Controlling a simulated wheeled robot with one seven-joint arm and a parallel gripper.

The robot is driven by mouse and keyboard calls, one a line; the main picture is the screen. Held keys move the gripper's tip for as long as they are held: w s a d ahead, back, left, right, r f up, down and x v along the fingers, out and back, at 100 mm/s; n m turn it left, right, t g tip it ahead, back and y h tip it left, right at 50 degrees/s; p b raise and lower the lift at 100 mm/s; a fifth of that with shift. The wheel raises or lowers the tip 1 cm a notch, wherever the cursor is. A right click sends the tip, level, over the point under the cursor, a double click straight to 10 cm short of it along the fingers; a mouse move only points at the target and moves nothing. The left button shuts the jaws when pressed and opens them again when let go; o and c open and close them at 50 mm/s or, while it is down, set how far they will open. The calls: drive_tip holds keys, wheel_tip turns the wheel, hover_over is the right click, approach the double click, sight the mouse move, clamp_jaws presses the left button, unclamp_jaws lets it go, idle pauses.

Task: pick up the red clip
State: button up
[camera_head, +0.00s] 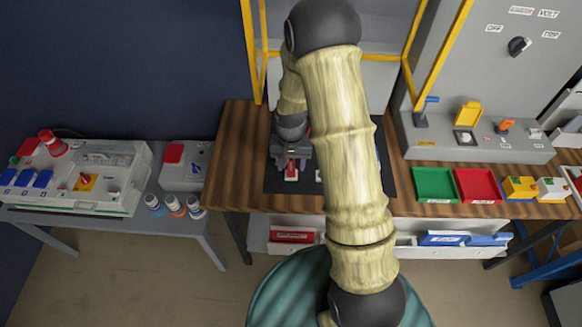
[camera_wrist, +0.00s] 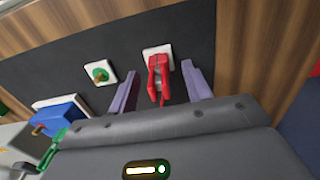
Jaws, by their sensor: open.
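The red clip (camera_wrist: 158,80) is at a white square plate (camera_wrist: 157,55) on the dark mat, in the wrist view. My gripper (camera_wrist: 160,90) is open, with one purple finger on each side of the clip. My arm hides much of the mat there.
Beside the clip are a green round piece on a white plate (camera_wrist: 100,73), a blue box (camera_wrist: 60,118) and a green clip-like piece (camera_wrist: 52,147). A green tray (camera_head: 434,184) and a red tray (camera_head: 478,185) lie right of the mat (camera_head: 398,183). A panel (camera_head: 475,140) stands behind.

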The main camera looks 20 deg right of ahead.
sight(291, 160)
drive_tip(key=shift+f, duration=0.1)
idle(0.4)
drive_tip(key=c, duration=1)
wheel_tip(291, 160, up, 10)
drive_tip(key=shift+r+b, duration=0.1)
drive_tip(key=shift+b, duration=0.35)
idle(0.4)
